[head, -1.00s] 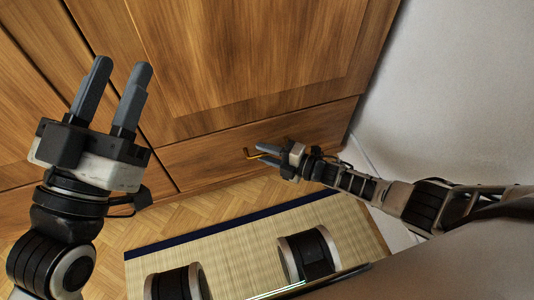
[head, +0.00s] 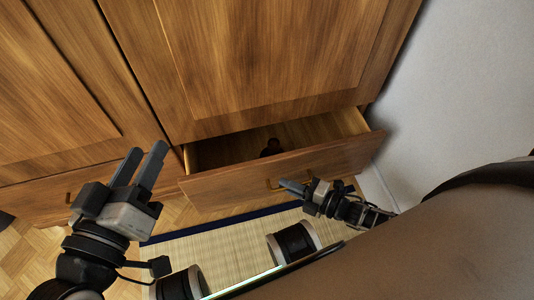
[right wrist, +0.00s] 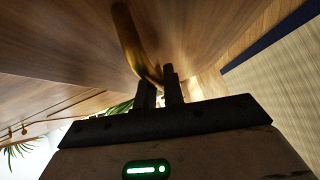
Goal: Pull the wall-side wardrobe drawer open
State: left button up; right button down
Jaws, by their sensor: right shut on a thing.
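The wall-side wardrobe drawer (head: 235,187) stands partly open in the head view, its front pulled out from the wooden wardrobe (head: 270,60). A dark object (head: 270,147) lies inside it. My right gripper (head: 285,185) is at the drawer's brass handle (head: 273,184). In the right wrist view, the fingers (right wrist: 160,88) are shut on the curved handle (right wrist: 132,40). My left gripper (head: 150,165) is open and empty, in front of the wardrobe to the left of the open drawer.
A white wall (head: 455,85) stands close on the right. Another drawer with a brass handle (head: 68,198) is at the left. A tatami mat (head: 225,245) lies on the parquet floor below.

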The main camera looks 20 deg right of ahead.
pick_arm(q)
jog(key=shift+f, duration=0.1)
pick_arm(e)
jog(key=s, duration=0.3)
jog(key=shift+s+a, duration=0.15)
jog(key=shift+a, duration=0.05)
jog(key=c, duration=1.5)
grip_release()
pick_arm(q)
jog(key=shift+a+f+m+g+y+p, duration=0.2)
jog(key=shift+f+m+g+y+p, duration=0.15)
jog(key=shift+p, duration=0.5)
pick_arm(e)
jog(key=v, duration=1.6)
